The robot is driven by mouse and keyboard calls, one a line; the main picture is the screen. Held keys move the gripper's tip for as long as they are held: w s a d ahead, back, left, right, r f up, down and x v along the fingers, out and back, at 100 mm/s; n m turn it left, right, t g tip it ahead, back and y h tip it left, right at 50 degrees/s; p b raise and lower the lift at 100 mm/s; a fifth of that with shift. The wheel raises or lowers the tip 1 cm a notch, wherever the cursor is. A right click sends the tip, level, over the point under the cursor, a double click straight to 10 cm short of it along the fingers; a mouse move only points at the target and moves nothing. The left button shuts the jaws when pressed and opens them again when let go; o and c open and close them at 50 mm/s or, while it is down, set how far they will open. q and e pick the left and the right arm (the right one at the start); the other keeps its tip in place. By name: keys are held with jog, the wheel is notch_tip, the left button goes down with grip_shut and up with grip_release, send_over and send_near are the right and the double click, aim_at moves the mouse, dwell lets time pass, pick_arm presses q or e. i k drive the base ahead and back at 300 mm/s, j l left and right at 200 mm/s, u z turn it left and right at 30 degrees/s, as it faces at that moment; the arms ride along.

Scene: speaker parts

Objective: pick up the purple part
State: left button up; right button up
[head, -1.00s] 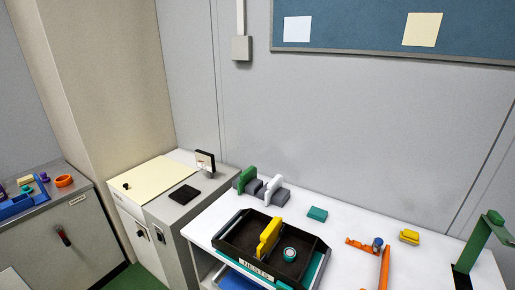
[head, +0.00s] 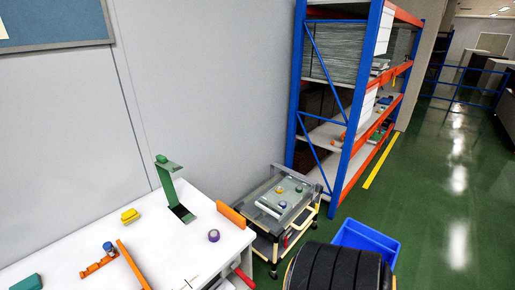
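A small round purple part (head: 214,236) sits on the white table (head: 190,262) in the head view, near the table's right end. It looks like a short ring or roll with a lighter top. Nothing touches it. Neither of my grippers shows in this view.
A green stand (head: 168,180) rises behind the purple part, with an orange plate (head: 231,216) at the table's right edge. A yellow block (head: 130,215) and orange parts (head: 131,265) lie left. A cart (head: 262,216), a blue bin (head: 366,240) and a shelf rack (head: 346,110) stand right.

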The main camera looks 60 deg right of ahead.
aim_at(214, 234)
jog(key=z, duration=1.45)
jog(key=u, duration=1.95)
jog(key=z, duration=1.95)
